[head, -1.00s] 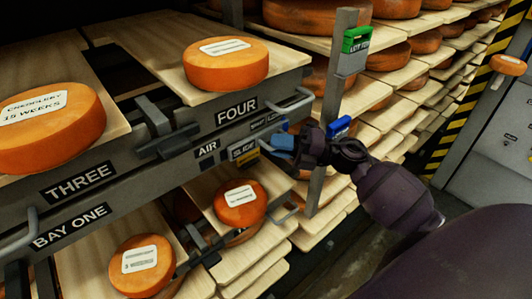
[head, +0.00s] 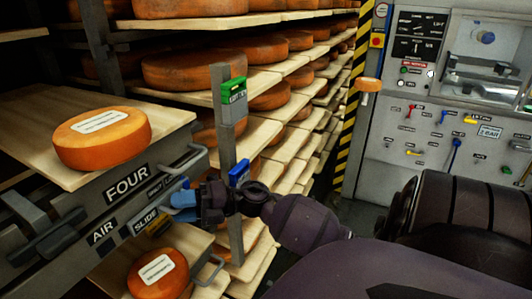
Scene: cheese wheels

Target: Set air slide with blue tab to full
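The air slide's SLIDE plate (head: 145,219) is on the grey shelf front, beside the AIR label (head: 103,232) and below the FOUR label. My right gripper (head: 188,206) is at the shelf front, just right of the SLIDE plate. A light-blue piece (head: 181,199) shows at its fingertips. I cannot tell whether it is the slide's tab or part of the fingers, nor whether the fingers are closed on it. Small labels (head: 155,188) above the slide are too small to read surely. My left gripper is not in view.
A cheese wheel (head: 103,139) sits on the board above, another (head: 158,274) below. A metal handle (head: 190,160) sticks out close above my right gripper. A post (head: 229,150) with green and blue tags stands behind it. A control panel (head: 450,100) is at right.

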